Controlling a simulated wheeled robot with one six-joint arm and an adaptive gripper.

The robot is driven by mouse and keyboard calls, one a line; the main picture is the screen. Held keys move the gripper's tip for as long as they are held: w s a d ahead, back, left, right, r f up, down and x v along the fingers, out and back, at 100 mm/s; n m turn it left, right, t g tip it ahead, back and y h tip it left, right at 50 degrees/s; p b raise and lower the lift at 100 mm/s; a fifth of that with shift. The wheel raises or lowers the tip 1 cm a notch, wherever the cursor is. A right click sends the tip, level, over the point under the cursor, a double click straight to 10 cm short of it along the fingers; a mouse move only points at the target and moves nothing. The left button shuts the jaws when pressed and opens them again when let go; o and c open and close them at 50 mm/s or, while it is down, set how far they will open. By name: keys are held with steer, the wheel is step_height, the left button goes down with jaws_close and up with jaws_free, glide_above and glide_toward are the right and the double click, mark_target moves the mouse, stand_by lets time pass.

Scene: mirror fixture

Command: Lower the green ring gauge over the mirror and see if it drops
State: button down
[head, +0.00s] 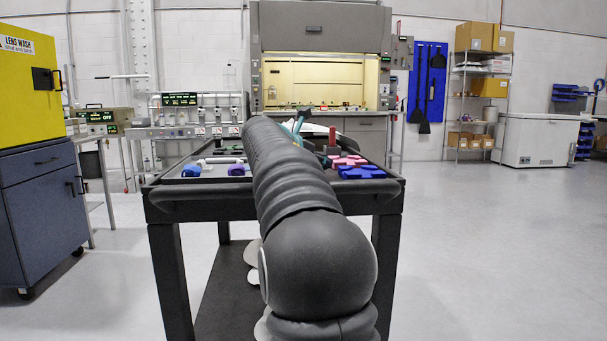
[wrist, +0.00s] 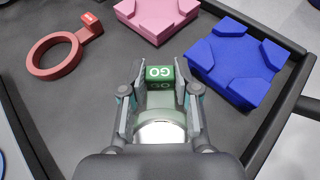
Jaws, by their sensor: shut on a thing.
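My gripper (wrist: 160,88) is shut on the green ring gauge (wrist: 159,73), holding its green block marked GO between the two fingers. In the wrist view, a bright round shiny disc, seemingly the mirror (wrist: 166,132), shows just below the block, between the fingers and my wrist housing. The gauge's ring is not clearly seen, and I cannot tell whether it is around the disc or above it. A red ring gauge (wrist: 54,66) with a red tag lies flat on the dark table, apart from my gripper. In the head view my arm hides most of the work.
A blue block fixture (wrist: 237,65) and a pink one (wrist: 157,18) stand close beyond my gripper. The dark table (head: 170,190) has a raised rim. Bare tabletop lies around the red ring. Small blue and purple things (head: 236,170) sit at the table's left.

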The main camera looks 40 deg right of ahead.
steer(key=shift+r+p, duration=0.7)
steer(key=shift+r+p, duration=0.35)
steer(key=shift+p, duration=0.1)
steer(key=shift+r+p, duration=1.05)
steer(key=shift+p, duration=0.2)
steer(key=shift+r+p, duration=0.7)
steer(key=shift+p, duration=0.15)
steer(key=shift+r, duration=0.15)
